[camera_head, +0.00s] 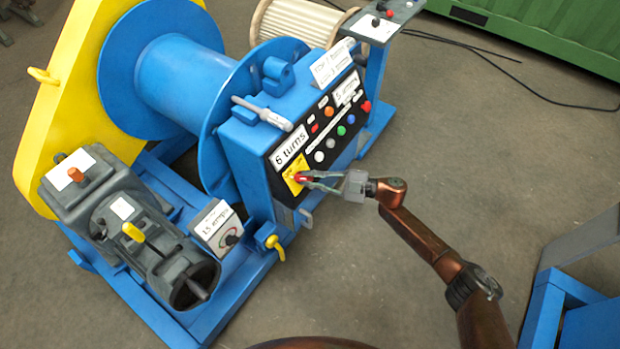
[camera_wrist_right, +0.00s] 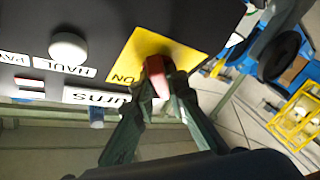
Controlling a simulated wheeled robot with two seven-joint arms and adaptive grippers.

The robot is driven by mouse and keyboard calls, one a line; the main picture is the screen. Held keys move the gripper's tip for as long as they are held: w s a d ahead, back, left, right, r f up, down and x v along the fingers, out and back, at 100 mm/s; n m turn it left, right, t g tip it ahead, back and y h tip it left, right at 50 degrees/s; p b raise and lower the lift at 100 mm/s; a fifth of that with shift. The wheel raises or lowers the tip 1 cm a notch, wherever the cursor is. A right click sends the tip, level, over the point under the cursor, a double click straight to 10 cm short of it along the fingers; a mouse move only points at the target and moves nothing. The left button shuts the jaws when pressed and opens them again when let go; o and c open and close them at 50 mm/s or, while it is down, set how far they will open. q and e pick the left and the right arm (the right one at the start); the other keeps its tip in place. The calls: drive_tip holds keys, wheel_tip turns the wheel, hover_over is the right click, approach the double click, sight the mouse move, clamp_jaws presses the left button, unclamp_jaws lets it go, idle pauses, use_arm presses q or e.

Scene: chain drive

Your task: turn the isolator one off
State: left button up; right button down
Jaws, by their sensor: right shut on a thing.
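The isolator is a red handle on a yellow plate (camera_head: 292,168) at the lower left end of the black panel on the blue winch. In the right wrist view the red handle (camera_wrist_right: 157,76) stands in front of the yellow plate (camera_wrist_right: 150,50), where "ON" can be read. My right gripper (camera_head: 308,178) reaches the handle from the right. In the wrist view its two dark green fingers (camera_wrist_right: 160,92) are shut on the handle, one on each side. The handle's exact angle is hard to tell, as the fingers partly cover it. My left gripper is not in view.
The black panel (camera_head: 317,135) carries several coloured buttons and a "6 turns" label (camera_head: 290,148). Left of it are a drum (camera_head: 180,85), a grey motor (camera_head: 150,245) and a small box with a dial (camera_head: 217,228). A yellow-handled valve (camera_head: 274,243) sits below.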

drive_tip(key=c, duration=1.9)
unclamp_jaws()
drive_tip(key=shift+c, duration=0.2)
drive_tip(key=v, duration=1.2)
drive_tip(key=shift+f, duration=0.1)
